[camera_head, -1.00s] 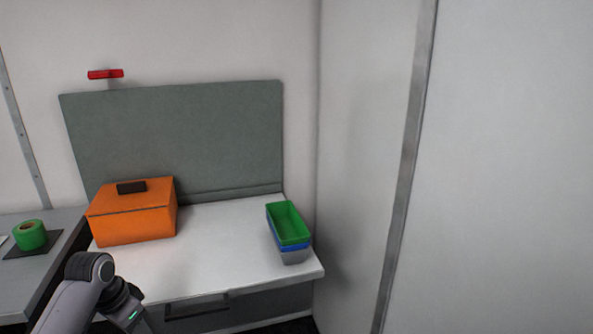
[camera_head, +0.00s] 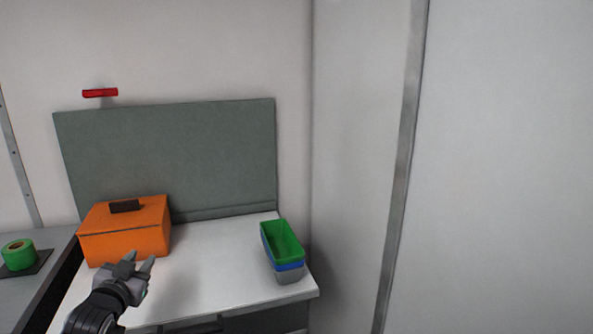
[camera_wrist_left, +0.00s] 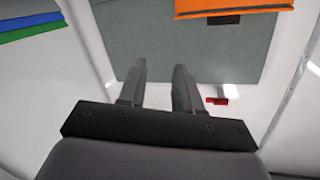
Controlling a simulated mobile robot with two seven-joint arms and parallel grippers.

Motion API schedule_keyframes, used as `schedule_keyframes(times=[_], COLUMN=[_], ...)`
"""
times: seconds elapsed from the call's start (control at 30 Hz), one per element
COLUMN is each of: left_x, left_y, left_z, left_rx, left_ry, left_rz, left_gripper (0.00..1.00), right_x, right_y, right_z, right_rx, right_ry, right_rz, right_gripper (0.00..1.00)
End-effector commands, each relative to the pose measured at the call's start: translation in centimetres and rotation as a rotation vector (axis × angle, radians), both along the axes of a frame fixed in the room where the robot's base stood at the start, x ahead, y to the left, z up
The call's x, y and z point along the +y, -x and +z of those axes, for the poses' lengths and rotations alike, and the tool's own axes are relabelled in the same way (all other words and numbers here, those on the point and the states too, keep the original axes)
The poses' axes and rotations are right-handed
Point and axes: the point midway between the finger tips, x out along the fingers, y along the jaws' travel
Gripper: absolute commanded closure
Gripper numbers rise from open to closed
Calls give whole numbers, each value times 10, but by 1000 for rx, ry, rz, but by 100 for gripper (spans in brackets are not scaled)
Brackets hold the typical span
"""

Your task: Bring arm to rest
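My left gripper (camera_head: 140,266) is in front of the orange box (camera_head: 125,232), over the left part of the white worktop (camera_head: 215,262). Its two fingers stand apart with nothing visible between them. The left wrist view also shows both fingers (camera_wrist_left: 160,85) apart and empty, with the grey-green panel behind them. Whether the fingers touch the box cannot be told from the head view. My right gripper is in neither view.
A stack of green, blue and grey bins (camera_head: 283,248) stands at the worktop's right end. A green tape roll (camera_head: 18,255) sits on the left counter. A grey-green panel (camera_head: 175,155) and red handle (camera_head: 100,93) are behind. The worktop's middle is clear.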

Motion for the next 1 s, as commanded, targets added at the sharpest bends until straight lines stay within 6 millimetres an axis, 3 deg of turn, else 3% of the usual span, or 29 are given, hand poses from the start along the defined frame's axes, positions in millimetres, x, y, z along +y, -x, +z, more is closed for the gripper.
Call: schedule_keyframes(times=[0.17,0.3,0.5,0.7,0.8,1.0], left_x=[-32,-59,-94,-123,-133,-144], left_y=[49,100,184,271,306,347], left_z=[-70,-124,-183,-220,-229,-236], left_rx=[101,190,317,438,486,542], left_ry=[30,64,126,197,229,266], left_rz=[-49,-85,-124,-142,-144,-142], left_gripper=[66,66,66,66,66,66], right_x=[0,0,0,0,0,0], right_y=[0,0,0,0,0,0], right_z=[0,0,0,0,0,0], right_rx=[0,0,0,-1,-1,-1], right_ry=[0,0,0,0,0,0], right_rz=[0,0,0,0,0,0], right_gripper=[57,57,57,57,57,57])
